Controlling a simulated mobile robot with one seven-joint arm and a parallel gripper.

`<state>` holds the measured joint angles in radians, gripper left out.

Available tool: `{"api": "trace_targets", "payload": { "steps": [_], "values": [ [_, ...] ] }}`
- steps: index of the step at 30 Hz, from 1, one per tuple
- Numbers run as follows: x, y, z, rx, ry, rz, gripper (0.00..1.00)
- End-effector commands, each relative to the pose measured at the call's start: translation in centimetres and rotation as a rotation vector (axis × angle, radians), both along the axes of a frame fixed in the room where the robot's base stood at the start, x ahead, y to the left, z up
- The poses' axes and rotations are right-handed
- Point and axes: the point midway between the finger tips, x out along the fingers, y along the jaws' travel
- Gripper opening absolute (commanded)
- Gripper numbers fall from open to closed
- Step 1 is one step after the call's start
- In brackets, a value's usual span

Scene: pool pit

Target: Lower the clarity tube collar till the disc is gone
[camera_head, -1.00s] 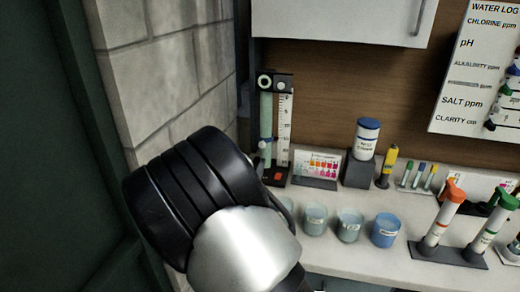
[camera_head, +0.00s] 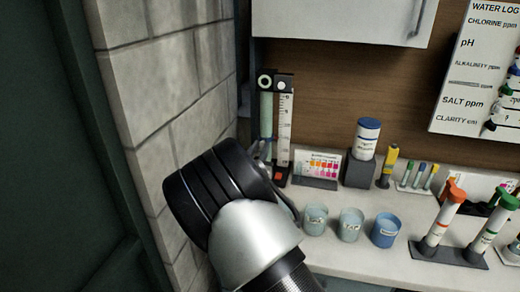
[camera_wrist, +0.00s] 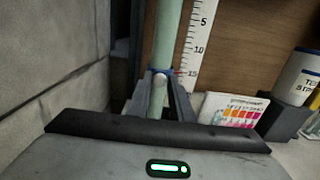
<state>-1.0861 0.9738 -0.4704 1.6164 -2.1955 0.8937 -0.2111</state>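The pale green clarity tube (camera_head: 266,112) stands upright on its stand against the back wall, beside a white ruler scale (camera_head: 285,125). It also fills the upper middle of the wrist view (camera_wrist: 167,35). A blue collar (camera_wrist: 161,71) rings the tube near the scale's 15 mark, with a grey round knob (camera_wrist: 158,90) facing me. My gripper (camera_wrist: 160,92) has its two dark fingers on either side of the knob, seemingly open; contact cannot be made out. In the head view my wrist hides the tube's lower part. The disc is not visible.
A block wall (camera_head: 180,80) stands close on the left. Right of the tube are a colour chart (camera_head: 317,166), a white bottle (camera_head: 366,138) on a grey block and a yellow bottle (camera_head: 387,168). Several cups, including a blue one (camera_head: 385,230), line the counter front.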

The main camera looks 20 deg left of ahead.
Motion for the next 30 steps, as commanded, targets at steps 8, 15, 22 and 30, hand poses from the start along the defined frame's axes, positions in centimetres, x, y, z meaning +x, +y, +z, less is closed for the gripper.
{"api": "trace_targets", "payload": {
  "steps": [8,15,22,30],
  "values": [
    [0.0,0.0,0.0,0.0,0.0,0.0,0.0],
    [0.0,0.0,-3.1,-0.001,0.002,0.0,0.0],
    [0.0,0.0,-5.2,0.0,0.001,-0.001,0.0],
    [0.0,0.0,-5.0,0.001,0.0,0.0,0.3]
  ]
}}
